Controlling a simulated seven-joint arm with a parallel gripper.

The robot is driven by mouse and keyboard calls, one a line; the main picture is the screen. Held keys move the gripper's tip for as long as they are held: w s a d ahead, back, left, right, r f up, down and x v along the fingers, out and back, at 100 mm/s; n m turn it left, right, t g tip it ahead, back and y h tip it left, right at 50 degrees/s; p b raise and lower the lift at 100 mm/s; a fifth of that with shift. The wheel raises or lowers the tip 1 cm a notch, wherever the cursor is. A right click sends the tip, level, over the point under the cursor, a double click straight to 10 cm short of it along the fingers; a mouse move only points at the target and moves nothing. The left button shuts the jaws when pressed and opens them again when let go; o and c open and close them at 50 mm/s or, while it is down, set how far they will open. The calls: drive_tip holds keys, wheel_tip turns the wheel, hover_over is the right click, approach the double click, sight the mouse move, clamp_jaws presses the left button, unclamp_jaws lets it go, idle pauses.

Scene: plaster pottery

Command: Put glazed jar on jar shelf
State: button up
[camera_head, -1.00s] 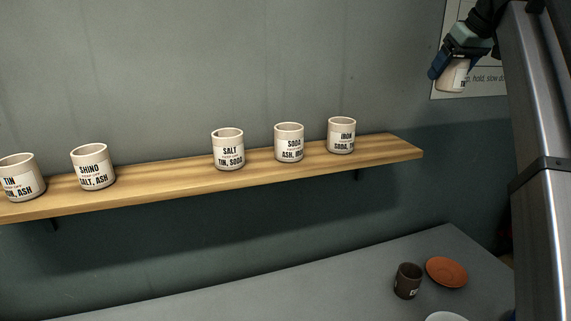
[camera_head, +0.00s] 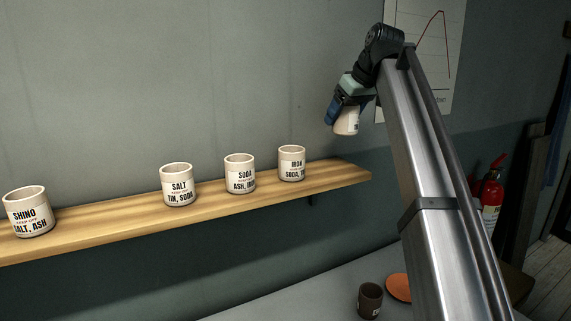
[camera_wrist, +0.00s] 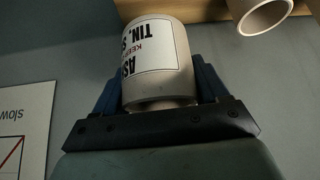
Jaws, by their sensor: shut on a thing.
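My gripper (camera_head: 344,108) is shut on a pale jar (camera_head: 346,122) with a dark-lettered label. It holds the jar tilted, above the right end of the wooden shelf (camera_head: 331,178). In the wrist view the held jar (camera_wrist: 160,75) sits between the blue fingers, its label reading "AS…" and "TIN, S…", partly cut off. On the shelf stand jars labelled SHINO (camera_head: 29,213), SALT (camera_head: 177,186), SODA (camera_head: 240,175) and IRON (camera_head: 291,164). A wide gap lies between SHINO and SALT. A shorter bare stretch is right of IRON.
Below is a grey table (camera_head: 310,292) with a dark cup (camera_head: 370,300) and an orange dish (camera_head: 398,288). A wall poster (camera_head: 440,60) hangs behind my arm, and a red extinguisher (camera_head: 491,192) stands at right. The wrist view shows one shelf jar (camera_wrist: 258,18) near the held one.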

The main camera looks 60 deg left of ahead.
sight(355, 130)
drive_tip(key=shift+f, duration=4.95)
drive_tip(key=shift+f, duration=0.1)
drive_tip(key=o, duration=1.1)
drive_tip(key=v, duration=1.2)
